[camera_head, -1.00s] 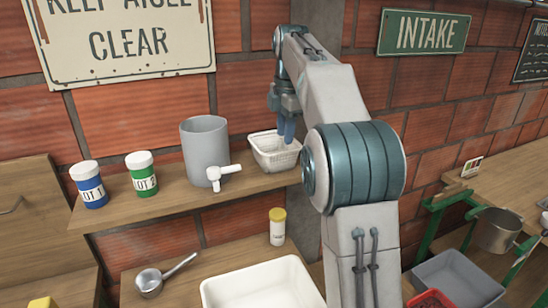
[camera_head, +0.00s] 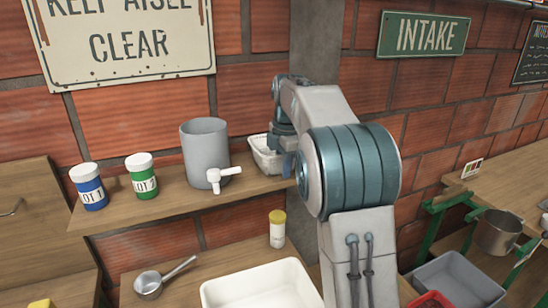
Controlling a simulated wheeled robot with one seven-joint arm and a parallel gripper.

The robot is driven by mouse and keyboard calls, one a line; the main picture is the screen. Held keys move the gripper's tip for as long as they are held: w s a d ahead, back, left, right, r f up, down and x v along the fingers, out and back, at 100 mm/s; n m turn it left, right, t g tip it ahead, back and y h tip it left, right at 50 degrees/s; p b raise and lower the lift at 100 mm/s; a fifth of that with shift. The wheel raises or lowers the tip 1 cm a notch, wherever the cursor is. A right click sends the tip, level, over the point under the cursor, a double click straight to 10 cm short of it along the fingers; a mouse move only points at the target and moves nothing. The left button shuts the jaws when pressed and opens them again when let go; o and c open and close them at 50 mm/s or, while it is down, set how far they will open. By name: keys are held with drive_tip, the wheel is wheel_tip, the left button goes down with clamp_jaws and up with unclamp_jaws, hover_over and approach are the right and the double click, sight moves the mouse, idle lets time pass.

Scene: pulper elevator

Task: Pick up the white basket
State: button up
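The white basket (camera_head: 261,158) stands on the right end of the upper wooden shelf, just right of the grey dispenser. My arm covers its right part. My gripper (camera_head: 289,163) points down at the basket's right side. The fingers are mostly hidden behind my own arm, so I cannot tell whether they touch the basket's wall or how far apart they are.
A grey dispenser (camera_head: 205,150) with a white tap (camera_head: 222,177) stands close left of the basket. Below are a yellow-capped bottle (camera_head: 277,229), a ladle (camera_head: 150,283) and a white tray (camera_head: 262,288).

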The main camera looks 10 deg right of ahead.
clamp_jaws()
